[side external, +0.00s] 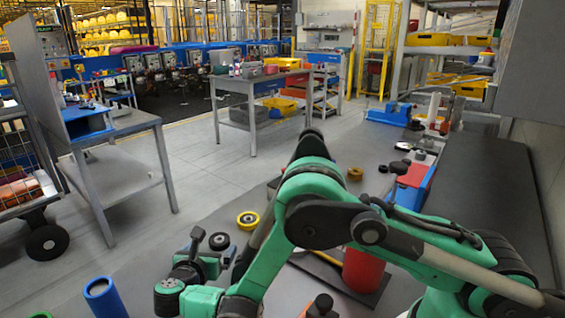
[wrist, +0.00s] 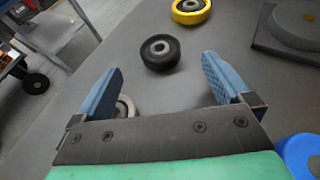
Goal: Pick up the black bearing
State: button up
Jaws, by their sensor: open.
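The black bearing (wrist: 160,52) lies flat on the grey table, a dark ring with a pale metal centre. In the side view the black bearing (side external: 219,241) sits just beyond my gripper (side external: 211,250). In the wrist view my gripper (wrist: 161,68) is open, its two blue fingers wide apart with nothing held between them. The bearing is ahead of the fingertips, roughly centred in the gap. Whether the fingertips touch the table cannot be told.
A yellow bearing (wrist: 190,10) lies just beyond the black one. A pale ring (wrist: 125,107) is partly hidden by the left finger. A blue cylinder (side external: 105,297) stands front left. A red cylinder (side external: 362,270) and a dark plate (wrist: 287,40) are to the right.

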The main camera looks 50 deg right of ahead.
aim_at(218, 241)
jog(key=x, duration=0.4)
jog(key=c, duration=1.4)
